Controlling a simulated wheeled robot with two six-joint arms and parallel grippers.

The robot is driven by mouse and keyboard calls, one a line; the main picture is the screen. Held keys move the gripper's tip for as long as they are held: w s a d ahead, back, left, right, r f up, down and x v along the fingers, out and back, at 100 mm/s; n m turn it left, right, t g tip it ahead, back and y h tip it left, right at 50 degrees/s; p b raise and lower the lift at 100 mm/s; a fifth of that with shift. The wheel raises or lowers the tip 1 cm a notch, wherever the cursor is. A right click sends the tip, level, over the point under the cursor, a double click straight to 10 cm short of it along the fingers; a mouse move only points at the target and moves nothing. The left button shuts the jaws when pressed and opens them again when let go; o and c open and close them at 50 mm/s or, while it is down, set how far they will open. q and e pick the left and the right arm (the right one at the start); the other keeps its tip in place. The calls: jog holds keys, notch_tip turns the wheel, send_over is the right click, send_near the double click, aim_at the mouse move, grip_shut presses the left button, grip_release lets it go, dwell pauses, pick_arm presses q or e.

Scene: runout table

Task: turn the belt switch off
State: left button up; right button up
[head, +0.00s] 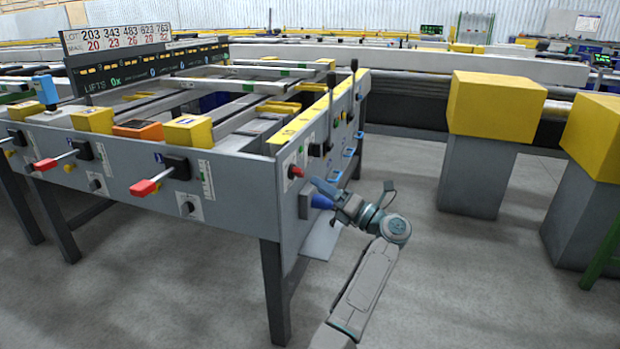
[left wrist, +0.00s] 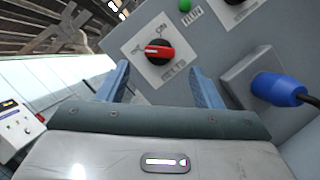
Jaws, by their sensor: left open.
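The belt switch (left wrist: 158,51) shows in the left wrist view as a red handle on a black round base, on a white plate with a lettered label. The handle lies nearly level across the base, with a white mark at its left end; "ON" is printed above it. My left gripper (left wrist: 160,69) is open and empty, its two blue fingers either side of the lower part of the plate, apart from the handle.
A blue plug (left wrist: 278,90) with a cable sits in a grey socket right of the switch. A green button (left wrist: 184,5) is above. Red-handled levers (head: 145,187) stick out of the table's long side. Yellow-topped posts (head: 495,105) stand right, with open floor between.

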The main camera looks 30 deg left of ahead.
pick_arm(q)
jog(key=shift+v, duration=2.25)
